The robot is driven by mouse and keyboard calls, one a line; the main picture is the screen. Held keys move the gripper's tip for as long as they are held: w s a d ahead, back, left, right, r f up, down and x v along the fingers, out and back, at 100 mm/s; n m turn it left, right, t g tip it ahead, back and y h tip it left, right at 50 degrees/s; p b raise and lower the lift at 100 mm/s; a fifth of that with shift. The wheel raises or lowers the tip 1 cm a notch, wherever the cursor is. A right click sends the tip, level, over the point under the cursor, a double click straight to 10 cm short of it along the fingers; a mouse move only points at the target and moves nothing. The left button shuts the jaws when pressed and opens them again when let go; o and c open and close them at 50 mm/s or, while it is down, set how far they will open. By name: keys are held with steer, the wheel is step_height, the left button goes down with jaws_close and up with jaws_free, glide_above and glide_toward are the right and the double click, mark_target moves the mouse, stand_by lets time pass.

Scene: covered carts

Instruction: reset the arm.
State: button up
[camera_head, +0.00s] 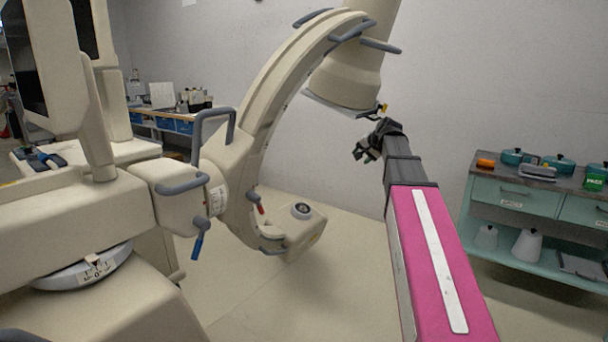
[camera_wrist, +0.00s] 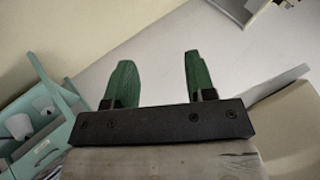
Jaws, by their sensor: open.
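My arm (camera_head: 440,260) reaches up and away in the head view, with a pink link and dark grey links beyond it. My gripper (camera_wrist: 157,60) shows in the wrist view with two green fingers spread apart and nothing between them. In the head view the arm's dark end is small, and its fingers are hard to make out. It appears in front of the grey wall, just below the head of a large beige C-shaped machine (camera_head: 272,75). I cannot tell how close the two are.
A teal cart (camera_head: 515,197) stands at the right with pots, an orange item and a green box on top; it also shows in the wrist view (camera_wrist: 50,146). A bench (camera_head: 160,126) with blue bins is at the back left. Pale floor (camera_head: 250,310) lies open between.

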steer(key=s+a+f+n+g+h, duration=0.1)
steer(key=s+f+g, duration=0.1)
steer(key=s+f, duration=0.8)
steer(key=s+a+f+n+g+h, duration=0.1)
steer(key=s+a+f+n+g, duration=0.15)
steer(key=f, duration=1.35)
steer(key=s+f+n+g+h, duration=0.2)
steer(key=s+f+g, duration=0.1)
steer(key=s+f, duration=1.2)
steer(key=s, duration=0.2)
steer(key=shift+s+d+f+g, duration=0.15)
steer(key=shift+s+f+g, duration=0.15)
steer(key=shift+s+g, duration=0.1)
